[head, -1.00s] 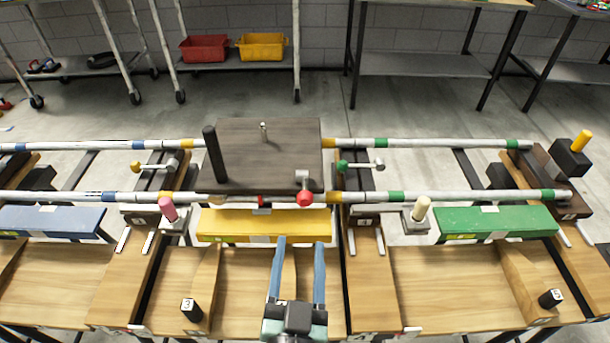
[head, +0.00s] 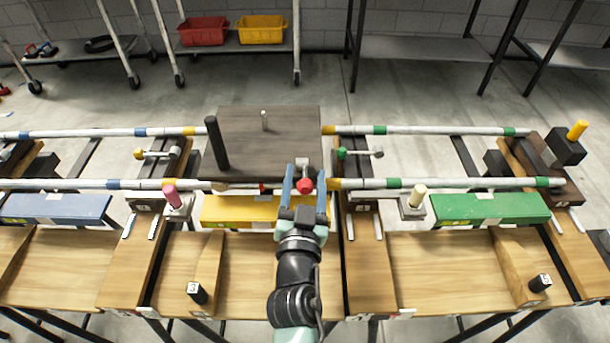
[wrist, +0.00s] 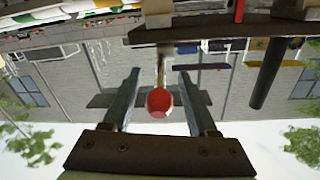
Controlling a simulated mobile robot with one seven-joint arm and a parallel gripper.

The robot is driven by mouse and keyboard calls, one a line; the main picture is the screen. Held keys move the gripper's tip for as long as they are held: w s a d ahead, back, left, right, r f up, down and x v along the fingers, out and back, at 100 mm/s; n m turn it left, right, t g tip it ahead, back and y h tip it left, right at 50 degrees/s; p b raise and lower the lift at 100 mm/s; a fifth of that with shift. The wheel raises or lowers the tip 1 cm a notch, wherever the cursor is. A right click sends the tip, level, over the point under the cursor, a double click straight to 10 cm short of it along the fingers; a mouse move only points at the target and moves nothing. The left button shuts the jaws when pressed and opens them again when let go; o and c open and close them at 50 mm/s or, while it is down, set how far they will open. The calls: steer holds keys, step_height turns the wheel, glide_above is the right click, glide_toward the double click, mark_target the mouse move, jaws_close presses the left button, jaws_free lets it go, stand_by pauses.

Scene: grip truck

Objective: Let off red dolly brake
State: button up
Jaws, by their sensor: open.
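The red ball knob of the dolly brake (head: 305,185) sits at the front right edge of the dark dolly (head: 262,140), which rests on the two pipe rails. My gripper (head: 305,174) is open, with its blue fingers on either side of the red knob in the head view. In the wrist view the red knob (wrist: 159,102) shows between the two open fingers (wrist: 158,86), with a gap on each side. I see no finger touching it. A short metal stem joins the knob to the dolly; its far end is partly hidden.
A green ball lever (head: 342,153) is to the right, a yellow one (head: 139,153) to the left. A yellow bench (head: 235,210) lies below the front rail.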

steer(key=shift+w, duration=0.1)
jaws_close()
stand_by(0.3)
stand_by(1.1)
